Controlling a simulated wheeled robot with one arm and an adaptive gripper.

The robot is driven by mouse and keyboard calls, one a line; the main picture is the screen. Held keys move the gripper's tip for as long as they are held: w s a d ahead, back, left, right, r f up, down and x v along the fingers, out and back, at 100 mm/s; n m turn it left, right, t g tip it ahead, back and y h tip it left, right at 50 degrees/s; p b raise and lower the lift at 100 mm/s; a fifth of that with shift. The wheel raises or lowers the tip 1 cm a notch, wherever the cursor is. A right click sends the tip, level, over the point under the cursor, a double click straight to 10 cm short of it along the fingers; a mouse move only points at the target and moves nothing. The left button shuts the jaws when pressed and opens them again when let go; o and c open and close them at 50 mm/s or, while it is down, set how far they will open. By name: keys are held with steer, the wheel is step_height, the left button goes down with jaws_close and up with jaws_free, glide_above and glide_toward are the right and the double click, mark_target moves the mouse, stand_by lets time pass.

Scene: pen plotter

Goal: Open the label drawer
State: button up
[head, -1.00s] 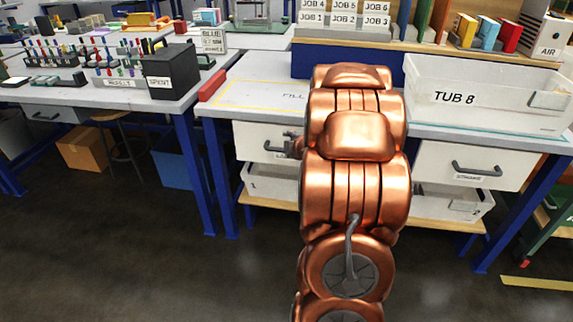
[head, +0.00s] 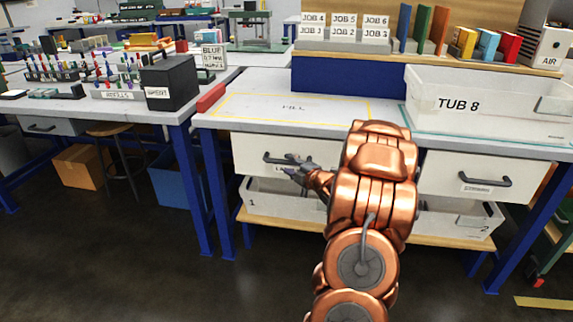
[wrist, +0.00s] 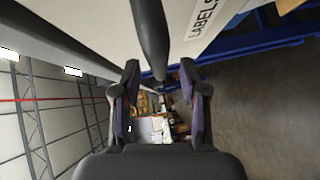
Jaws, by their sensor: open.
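The label drawer (head: 255,150) is the white drawer under the left part of the workbench, and it looks shut. Its dark bar handle (head: 276,159) is partly hidden by my gripper (head: 290,165) in the head view. In the wrist view the white drawer front (wrist: 185,20) carries a LABELS tag (wrist: 205,22). The dark handle (wrist: 152,40) runs down between my open gripper's fingers (wrist: 160,90). The fingers are apart, one on each side of the handle's line. I cannot tell whether either finger touches it.
A clear tub marked TUB 8 (head: 490,110) stands on the bench's right side. Another drawer (head: 470,178) sits below it. Clear bins, one being bin 1 (head: 275,198), stand on the lower shelf. The blue bench leg (head: 216,190) is left of the drawer. The floor in front is clear.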

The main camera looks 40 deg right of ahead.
steer(key=shift+x, duration=1.3)
jaws_close()
